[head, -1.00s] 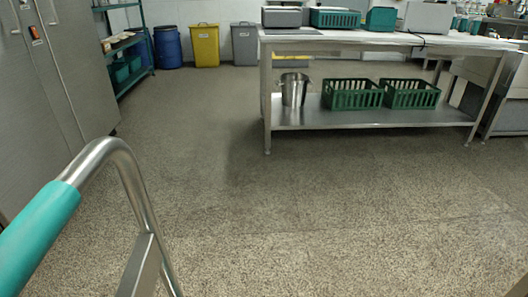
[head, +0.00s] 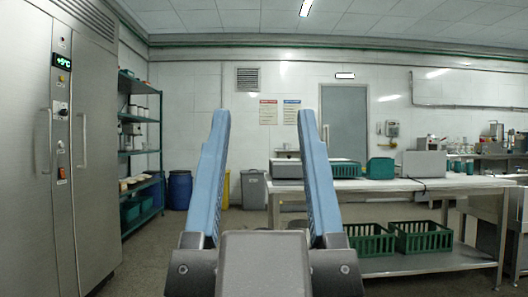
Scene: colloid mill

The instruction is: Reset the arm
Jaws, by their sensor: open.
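My gripper (head: 262,122) stands in the middle foreground of the head view. Its two blue fingers point up and are spread wide apart. It is open, with nothing between the fingers. The dark gripper body is at the bottom edge of the view. The fingers stand in front of part of the far wall and the left end of the steel table, and hide parts of the bins and the lower shelf.
A steel cabinet (head: 87,200) fills the left side. A green shelf rack (head: 140,151) and a blue barrel (head: 180,188) stand behind it. A steel table (head: 425,185) with green crates (head: 423,236) below is at right. A grey door (head: 345,120) is in the back wall.

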